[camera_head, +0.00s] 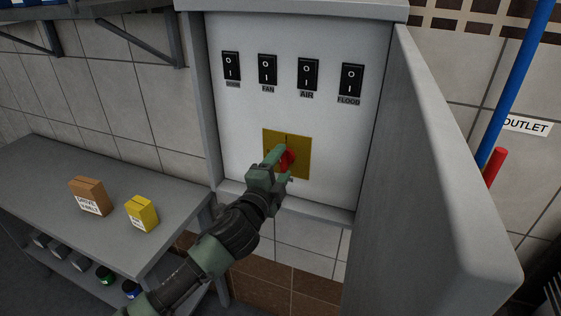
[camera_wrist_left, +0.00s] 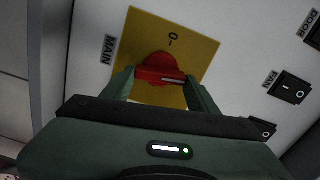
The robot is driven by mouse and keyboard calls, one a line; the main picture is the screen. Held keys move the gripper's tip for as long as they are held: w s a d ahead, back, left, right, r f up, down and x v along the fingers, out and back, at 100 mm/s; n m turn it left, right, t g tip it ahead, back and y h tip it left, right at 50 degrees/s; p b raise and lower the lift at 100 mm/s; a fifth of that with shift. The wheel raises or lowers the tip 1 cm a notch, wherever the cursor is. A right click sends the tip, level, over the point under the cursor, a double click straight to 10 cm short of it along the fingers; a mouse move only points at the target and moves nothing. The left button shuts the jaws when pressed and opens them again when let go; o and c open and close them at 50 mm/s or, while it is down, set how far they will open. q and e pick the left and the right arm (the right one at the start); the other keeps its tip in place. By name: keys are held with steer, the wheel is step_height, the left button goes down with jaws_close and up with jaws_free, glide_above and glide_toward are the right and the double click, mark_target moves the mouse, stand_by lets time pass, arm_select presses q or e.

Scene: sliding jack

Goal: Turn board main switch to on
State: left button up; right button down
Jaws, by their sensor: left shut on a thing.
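The main switch is a red rotary knob (camera_head: 287,158) on a yellow plate (camera_head: 302,148) low on the white board (camera_head: 345,130). In the left wrist view the red knob (camera_wrist_left: 160,72) sits on the yellow plate (camera_wrist_left: 195,38), with "0" and "-" marks beside it and the label MAIN (camera_wrist_left: 108,48) at the plate's edge. My left gripper (camera_head: 278,168) is at the knob, and its two fingers (camera_wrist_left: 160,86) lie on either side of it, shut on it. The knob's white line runs across the wrist picture. My right gripper does not show.
Several black rocker switches (camera_head: 268,69) line the board above the plate. The grey cabinet door (camera_head: 430,190) stands open at the right. A bench (camera_head: 115,235) at the left holds a brown box (camera_head: 89,195) and a yellow box (camera_head: 142,213). Blue and red pipes are far right.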

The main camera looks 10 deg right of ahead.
arm_select(q)
steer(key=shift+m+p, duration=0.3)
steer(key=shift+m, duration=0.8)
steer(key=shift+f, duration=0.1)
steer(key=o, duration=1.4)
steer(key=shift+c, duration=0.2)
steer(key=b+v, duration=0.1)
steer(key=v, duration=0.6)
steer(key=shift+s+a+b, duration=0.2)
steer(key=shift+s+b, duration=0.1)
steer(key=shift+s, duration=0.05)
